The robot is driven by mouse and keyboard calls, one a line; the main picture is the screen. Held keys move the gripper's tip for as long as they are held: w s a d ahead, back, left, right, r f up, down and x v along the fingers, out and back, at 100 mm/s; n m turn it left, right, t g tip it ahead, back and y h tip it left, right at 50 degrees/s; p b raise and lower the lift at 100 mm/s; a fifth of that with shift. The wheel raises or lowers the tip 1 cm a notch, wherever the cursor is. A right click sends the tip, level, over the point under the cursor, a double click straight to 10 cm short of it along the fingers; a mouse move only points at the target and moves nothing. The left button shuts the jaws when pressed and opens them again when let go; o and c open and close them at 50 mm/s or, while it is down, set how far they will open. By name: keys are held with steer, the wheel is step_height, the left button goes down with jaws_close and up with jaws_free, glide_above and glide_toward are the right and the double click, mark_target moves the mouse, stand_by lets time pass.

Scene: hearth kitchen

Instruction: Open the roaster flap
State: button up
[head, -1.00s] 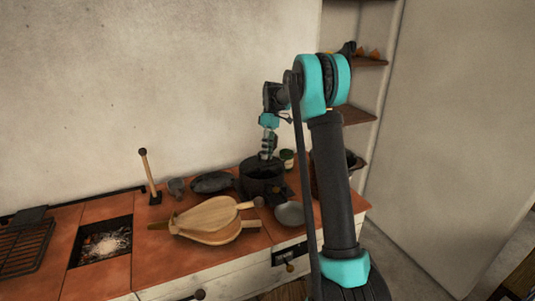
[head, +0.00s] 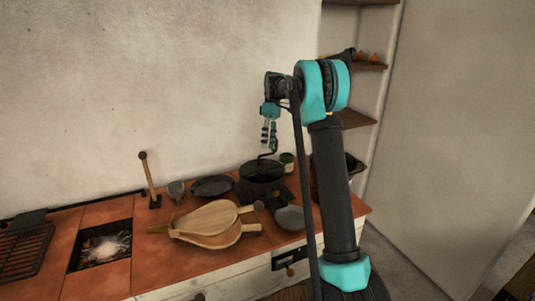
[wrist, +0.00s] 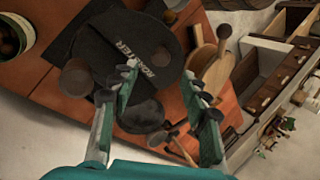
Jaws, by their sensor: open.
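The roaster (head: 262,174) is a dark round pot at the back right of the tiled counter, with a thin crank rod rising above it. In the wrist view the roaster (wrist: 100,45) shows its flat black top with pale ROASTER lettering and a round brown knob (wrist: 75,77). I cannot tell the flap apart from the lid or its state. My gripper (head: 268,145) points down above the roaster, close to the crank. In the wrist view my gripper (wrist: 160,75) has its fingers spread apart, with nothing held between them.
A dark pan (head: 212,185), a grey mug (head: 176,189) and an upright lever (head: 149,180) stand left. A green can (head: 287,161) stands close behind right.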

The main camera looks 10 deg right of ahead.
steer(key=v, duration=0.6)
steer(key=shift+r, duration=0.2)
